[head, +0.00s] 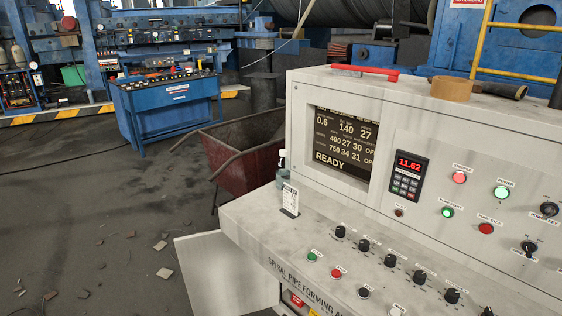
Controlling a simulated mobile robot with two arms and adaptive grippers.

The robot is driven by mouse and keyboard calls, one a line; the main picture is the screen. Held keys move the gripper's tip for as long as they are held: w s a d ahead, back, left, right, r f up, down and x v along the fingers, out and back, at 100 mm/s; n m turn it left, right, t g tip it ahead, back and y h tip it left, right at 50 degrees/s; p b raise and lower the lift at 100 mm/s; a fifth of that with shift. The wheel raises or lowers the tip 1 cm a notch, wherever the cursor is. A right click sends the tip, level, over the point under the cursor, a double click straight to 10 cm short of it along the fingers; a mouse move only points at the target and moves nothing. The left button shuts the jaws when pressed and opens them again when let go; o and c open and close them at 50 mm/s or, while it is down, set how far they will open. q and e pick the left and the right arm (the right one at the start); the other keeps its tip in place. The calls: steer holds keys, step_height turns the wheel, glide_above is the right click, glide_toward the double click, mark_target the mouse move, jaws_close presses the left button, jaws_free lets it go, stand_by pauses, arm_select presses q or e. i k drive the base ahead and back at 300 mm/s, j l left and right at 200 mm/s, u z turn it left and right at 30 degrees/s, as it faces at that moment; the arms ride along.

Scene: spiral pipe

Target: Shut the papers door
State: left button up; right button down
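A pale grey-white door panel (212,272) stands out to the left from below the control console (265,222), at the bottom of the head view. It appears swung open, with its lower part cut off by the picture edge. I cannot tell whether this is the papers door, as no label shows on it. The space behind it, under the console's overhanging desk, is mostly hidden. Neither of my grippers is in view.
A red-brown cart (240,160) stands behind the console's left end. A small bottle (282,170) and a tag (290,199) are on the desk's left edge. Debris (164,273) lies on the floor left of the door. A blue control desk (170,105) stands farther back.

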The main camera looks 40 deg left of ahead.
mark_target(220, 279)
steer(key=j+z, duration=0.1)
steer(key=j, duration=0.65)
steer(key=k+j+z, duration=0.15)
steer(key=j, duration=0.55)
steer(key=j+z, duration=0.15)
steer(key=j, duration=0.35)
steer(key=j+z, duration=0.15)
steer(key=j, duration=0.35)
steer(key=k+j+z, duration=0.15)
steer(key=j, duration=0.3)
steer(key=k+j+z, duration=0.15)
steer(key=j, duration=0.35)
steer(key=j+z, duration=0.15)
steer(key=j, duration=0.3)
steer(key=j+z, duration=0.1)
steer(key=j, duration=0.3)
steer(key=k+j+z, duration=0.1)
steer(key=j, duration=0.3)
steer(key=k+j+z, duration=0.15)
steer(key=j, duration=0.25)
steer(key=k+j+z, duration=0.1)
steer(key=j, duration=0.3)
steer(key=k+j+z, duration=0.1)
steer(key=j, duration=0.25)
steer(key=k+j+z, duration=0.1)
steer(key=j, duration=0.3)
steer(key=k, duration=0.05)
